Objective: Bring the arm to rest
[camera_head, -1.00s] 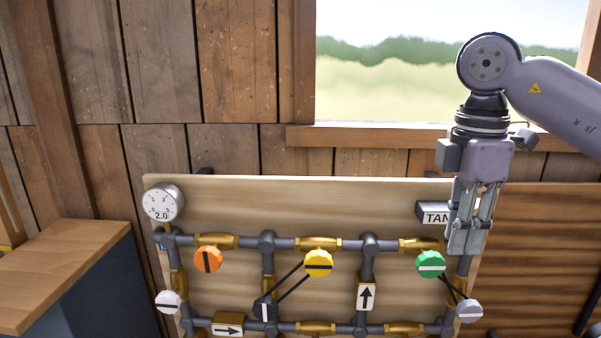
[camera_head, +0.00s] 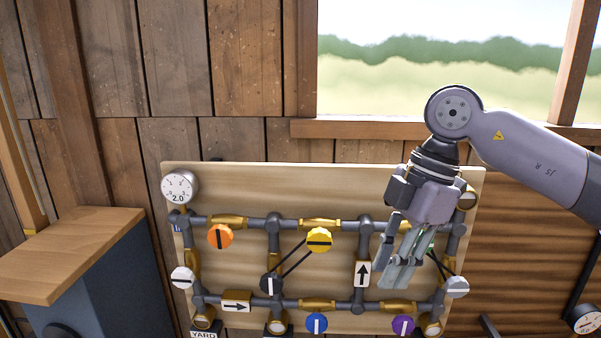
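My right gripper (camera_head: 391,274) hangs in front of the right half of the pipe board (camera_head: 330,188), its fingers pointing down and a little left. I see nothing held in it; its tips overlap in this view, so how far apart they are is unclear. My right arm (camera_head: 535,155) comes in from the right edge. The green knob (camera_head: 430,245) is mostly hidden behind the gripper. My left gripper is not in view.
The board carries a gauge (camera_head: 179,187), an orange knob (camera_head: 220,236), a yellow knob (camera_head: 319,240), a blue knob (camera_head: 316,323) and a purple knob (camera_head: 403,325). A wooden-topped cabinet (camera_head: 70,250) stands at left. A second gauge (camera_head: 585,320) shows at lower right.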

